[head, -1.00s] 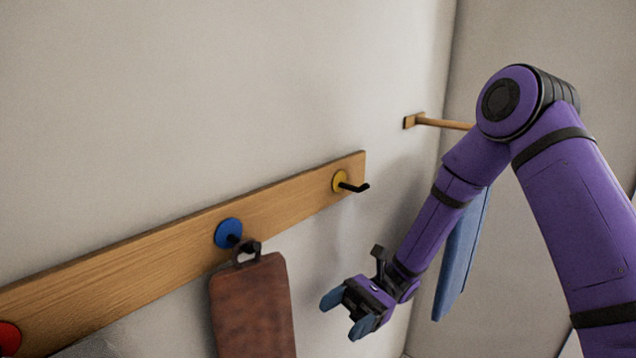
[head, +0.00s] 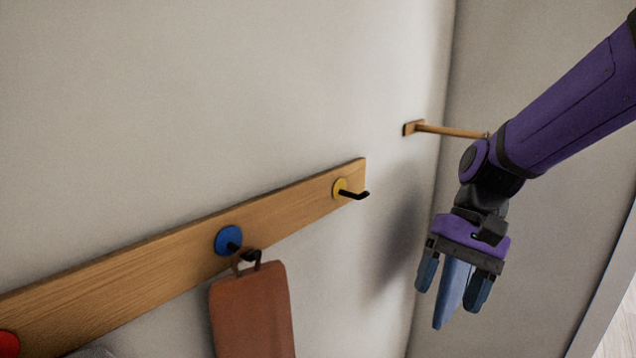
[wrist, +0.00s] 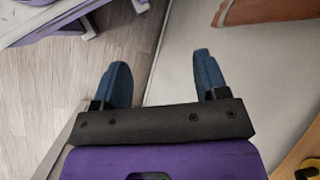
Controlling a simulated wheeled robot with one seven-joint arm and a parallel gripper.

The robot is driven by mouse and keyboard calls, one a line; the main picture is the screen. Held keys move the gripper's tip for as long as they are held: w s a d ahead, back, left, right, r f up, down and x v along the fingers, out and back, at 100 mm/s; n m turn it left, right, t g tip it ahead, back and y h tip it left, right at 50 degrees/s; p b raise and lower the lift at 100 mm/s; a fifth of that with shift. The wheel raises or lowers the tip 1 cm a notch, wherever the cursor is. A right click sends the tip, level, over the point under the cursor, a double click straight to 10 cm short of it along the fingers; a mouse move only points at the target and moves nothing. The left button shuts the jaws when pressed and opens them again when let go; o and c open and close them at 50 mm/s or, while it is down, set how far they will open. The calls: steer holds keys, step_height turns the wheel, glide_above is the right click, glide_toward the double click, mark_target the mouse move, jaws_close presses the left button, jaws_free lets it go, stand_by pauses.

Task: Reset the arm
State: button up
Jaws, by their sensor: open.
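My gripper (head: 452,290) hangs pointing down at the right of the head view, in front of the corner of the walls. Its two blue fingers are apart. In the wrist view the fingers (wrist: 163,85) are also apart, with nothing between them but floor and wall surfaces behind. A blue cloth (head: 452,292) hangs behind the gripper and is mostly hidden by it; I cannot tell whether they touch.
A wooden rail (head: 130,268) on the wall carries a red hook (head: 8,343), a blue hook (head: 229,240) and a yellow hook (head: 341,189). A brown hanging item (head: 252,312) is on the blue hook. A wooden rod (head: 450,131) projects from the wall near the corner.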

steer(key=s+d+r+n+t+h, duration=0.2)
steer(key=s+d+r+t+h, duration=0.2)
steer(key=s+d+r+t, duration=0.4)
steer(key=d+r+t, duration=0.2)
steer(key=d, duration=0.2)
steer(key=shift+h, duration=0.3)
